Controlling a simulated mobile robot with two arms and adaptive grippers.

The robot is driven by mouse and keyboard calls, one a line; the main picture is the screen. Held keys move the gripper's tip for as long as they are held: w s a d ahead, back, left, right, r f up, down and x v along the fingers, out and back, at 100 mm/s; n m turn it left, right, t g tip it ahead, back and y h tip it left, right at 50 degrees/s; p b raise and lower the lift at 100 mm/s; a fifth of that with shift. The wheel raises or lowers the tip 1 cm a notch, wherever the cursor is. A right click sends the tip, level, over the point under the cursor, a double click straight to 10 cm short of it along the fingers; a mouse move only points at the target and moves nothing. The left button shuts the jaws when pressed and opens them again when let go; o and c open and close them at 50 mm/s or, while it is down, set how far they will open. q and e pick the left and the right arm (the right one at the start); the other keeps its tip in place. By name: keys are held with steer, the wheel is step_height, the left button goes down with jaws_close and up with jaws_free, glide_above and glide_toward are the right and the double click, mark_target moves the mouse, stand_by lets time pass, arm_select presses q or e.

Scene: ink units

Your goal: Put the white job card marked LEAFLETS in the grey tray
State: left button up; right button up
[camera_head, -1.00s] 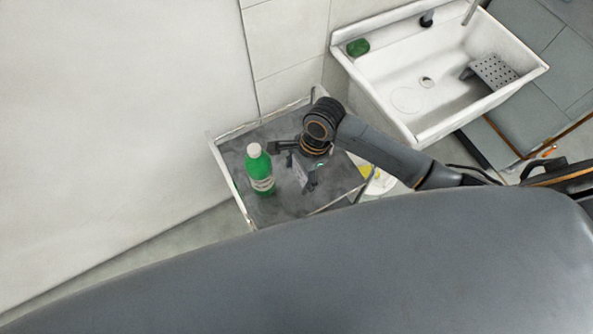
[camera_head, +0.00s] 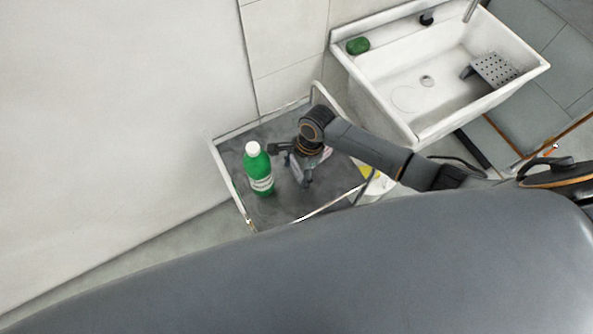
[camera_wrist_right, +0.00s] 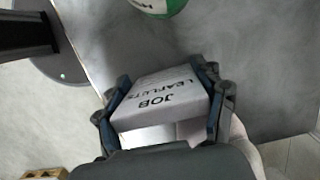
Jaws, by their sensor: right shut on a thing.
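The white job card (camera_wrist_right: 160,92), printed JOB LEAFLETS, is between the fingers of my right gripper (camera_wrist_right: 166,82) in the right wrist view. The fingers are shut on its two sides. In the head view my right gripper (camera_head: 290,167) is over the grey cart top, just right of the green bottle. The card shows there only as a small pale patch, partly hidden by the gripper. I cannot make out a separate grey tray apart from the grey, pale-rimmed cart top (camera_head: 285,207). My left gripper is not in view.
A green bottle with a white cap (camera_head: 258,170) stands upright on the cart, close to the gripper. A white sink (camera_head: 395,85) with a green soap-like object (camera_head: 357,46) is at upper right. A yellow and white object (camera_head: 372,182) is partly hidden beyond the cart's right side.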

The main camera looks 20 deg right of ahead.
steer(key=o, duration=1.8)
steer(key=shift+f, duration=0.1)
steer(key=shift+c, duration=0.2)
